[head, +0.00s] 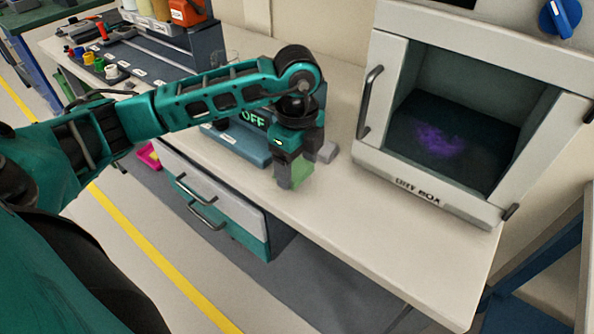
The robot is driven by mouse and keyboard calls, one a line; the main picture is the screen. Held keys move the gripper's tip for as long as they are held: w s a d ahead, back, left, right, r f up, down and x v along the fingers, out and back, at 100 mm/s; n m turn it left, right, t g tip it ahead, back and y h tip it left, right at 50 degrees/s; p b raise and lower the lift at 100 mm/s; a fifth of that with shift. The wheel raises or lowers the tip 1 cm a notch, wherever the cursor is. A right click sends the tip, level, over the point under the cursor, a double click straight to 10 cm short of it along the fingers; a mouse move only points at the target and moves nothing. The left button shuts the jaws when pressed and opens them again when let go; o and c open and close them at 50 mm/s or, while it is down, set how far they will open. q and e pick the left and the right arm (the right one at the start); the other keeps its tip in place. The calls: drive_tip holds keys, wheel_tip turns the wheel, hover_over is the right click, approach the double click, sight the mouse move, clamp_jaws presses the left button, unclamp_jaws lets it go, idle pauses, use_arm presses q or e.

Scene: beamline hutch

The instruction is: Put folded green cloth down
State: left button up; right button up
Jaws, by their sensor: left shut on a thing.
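My left gripper (290,175) points down over the pale worktop near its front edge. It is shut on the folded green cloth (301,171), which shows as a small green patch at the fingertips. The fingers hide most of the cloth. I cannot tell whether the cloth touches the worktop (350,213) or hangs just above it. My right gripper is not in view.
An open box with a dark interior and purple glow (440,140) stands right of the gripper. A device reading OFF (252,119) is behind the arm. A rack of small coloured parts (98,68) is at left. Drawers (215,195) are below. Worktop right of the gripper is clear.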

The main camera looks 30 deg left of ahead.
sight(300, 169)
use_arm(q)
drive_tip(key=shift+f, duration=1.1)
drive_tip(key=shift+f, duration=0.25)
drive_tip(key=o, duration=1)
drive_tip(key=shift+r, duration=0.1)
drive_tip(key=r, duration=1.2)
drive_tip(key=shift+w+d+r, duration=0.15)
drive_tip(key=shift+d+r, duration=0.05)
drive_tip(key=shift+r, duration=0.2)
